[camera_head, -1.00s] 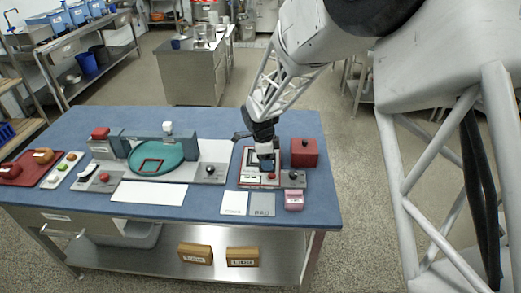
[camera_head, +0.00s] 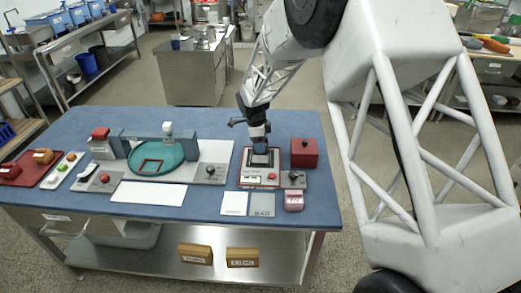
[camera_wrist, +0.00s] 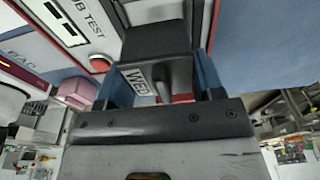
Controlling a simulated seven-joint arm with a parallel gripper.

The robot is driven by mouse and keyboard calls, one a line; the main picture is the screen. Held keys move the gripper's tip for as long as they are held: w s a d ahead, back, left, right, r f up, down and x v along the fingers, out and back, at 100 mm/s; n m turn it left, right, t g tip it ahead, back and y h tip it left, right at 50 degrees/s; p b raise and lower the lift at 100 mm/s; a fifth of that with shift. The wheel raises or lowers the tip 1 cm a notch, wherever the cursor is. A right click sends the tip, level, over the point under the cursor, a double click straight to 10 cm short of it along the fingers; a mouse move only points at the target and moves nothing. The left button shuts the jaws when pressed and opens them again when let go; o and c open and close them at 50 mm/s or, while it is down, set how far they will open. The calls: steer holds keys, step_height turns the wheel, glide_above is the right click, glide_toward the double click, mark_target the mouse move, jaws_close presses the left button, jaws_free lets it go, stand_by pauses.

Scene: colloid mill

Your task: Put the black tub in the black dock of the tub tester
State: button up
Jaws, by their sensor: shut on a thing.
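The black tub (camera_wrist: 157,40) is held between the blue fingers of my gripper (camera_wrist: 160,85) in the wrist view. A pale label with dark lettering shows on it. In the head view my gripper (camera_head: 261,149) points down over the tub tester (camera_head: 246,181), a grey, red-edged panel with a red button. The black dock (camera_head: 260,160) is a dark square on this panel, right under my gripper and partly covered by it. I cannot tell whether the tub touches the dock. The tester's "TUB TEST" lettering and red button also show in the wrist view.
A red box (camera_head: 304,153) stands close to the right of the tester, with a grey block with a dark knob (camera_head: 293,178) in front. A pink block (camera_head: 293,200) and two flat plates lie nearer the front edge. A machine with a green dish (camera_head: 170,165) stands left.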

steer(key=shift+f, duration=1.75)
steer(key=shift+f, duration=0.15)
steer(key=o, duration=0.9)
steer(key=shift+o, duration=0.2)
steer(key=r, duration=0.4)
steer(key=a+r, duration=0.1)
steer(key=r, duration=0.7)
steer(key=shift+a+r, duration=0.1)
steer(key=shift+a, duration=0.3)
